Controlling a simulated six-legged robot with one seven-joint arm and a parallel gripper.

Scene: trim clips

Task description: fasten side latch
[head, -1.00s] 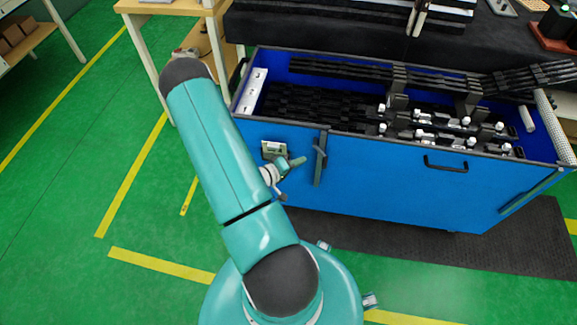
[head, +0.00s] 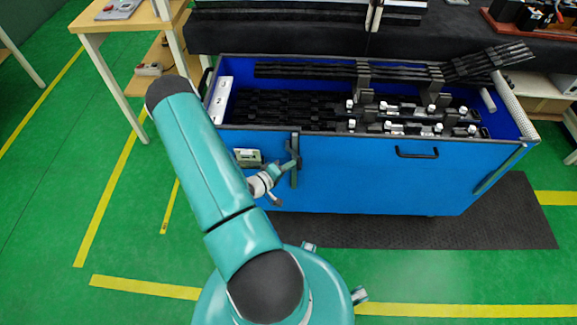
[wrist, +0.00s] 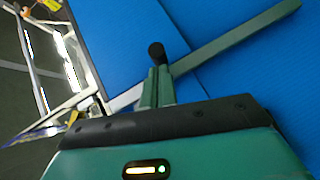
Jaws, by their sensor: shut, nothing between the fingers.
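The side latch, a grey-green bar (head: 294,178), stands upright on the front of the blue crate (head: 365,172), left of its middle. In the wrist view the latch bar (wrist: 235,38) runs slantwise across the blue panel, with a black knob (wrist: 156,52) at its near part. My gripper (head: 290,162) is at the bar's left side in the head view. In the wrist view my gripper's fingers (wrist: 157,74) are together and empty, with their tips just below the knob. I cannot tell whether they touch it.
The open crate holds several black bars and metal parts. A black handle (head: 417,154) is on its front, and another slanted bar (head: 499,168) is at its right end. A wooden table (head: 125,22) stands at left. A dark mat (head: 440,225) and green floor lie in front.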

